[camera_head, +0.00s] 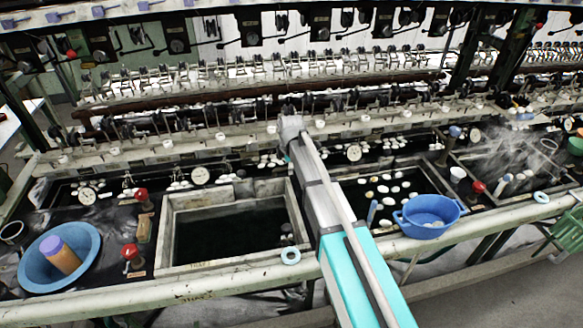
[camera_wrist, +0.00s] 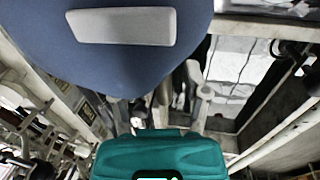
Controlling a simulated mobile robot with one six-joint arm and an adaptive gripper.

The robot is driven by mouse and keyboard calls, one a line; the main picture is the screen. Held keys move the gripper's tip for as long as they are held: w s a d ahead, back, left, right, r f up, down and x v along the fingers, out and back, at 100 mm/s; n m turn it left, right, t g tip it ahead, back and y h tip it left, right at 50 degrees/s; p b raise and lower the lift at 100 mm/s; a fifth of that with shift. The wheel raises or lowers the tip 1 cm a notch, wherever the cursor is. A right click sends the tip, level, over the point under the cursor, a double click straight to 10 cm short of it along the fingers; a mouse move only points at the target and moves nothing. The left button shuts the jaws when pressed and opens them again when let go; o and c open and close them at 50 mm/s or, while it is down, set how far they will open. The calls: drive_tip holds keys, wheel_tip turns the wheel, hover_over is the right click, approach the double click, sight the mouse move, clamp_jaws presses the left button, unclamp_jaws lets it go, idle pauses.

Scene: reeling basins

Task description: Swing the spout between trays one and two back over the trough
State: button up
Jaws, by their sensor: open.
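The arm reaches from the bottom of the head view across a square wooden-rimmed basin's right side. My gripper (camera_head: 288,128) is at its far end, near the back rail, small and mostly hidden by the arm. In the wrist view, a teal housing and a large dark blue rounded part with a grey pad fill much of the picture; nothing is seen held. I cannot pick out the spout or tell which channel is the trough.
A blue basin with an orange cylinder (camera_head: 60,254) stands at left. Red-topped valves (camera_head: 130,252) rise beside the square basin (camera_head: 182,242). A blue bowl (camera_head: 430,214) sits right of the arm. Reeling machinery and dials (camera_head: 354,152) crowd the back. Steam blurs the far right.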

clamp_jaws()
drive_tip(key=shift+d, duration=0.2)
idle(0.4)
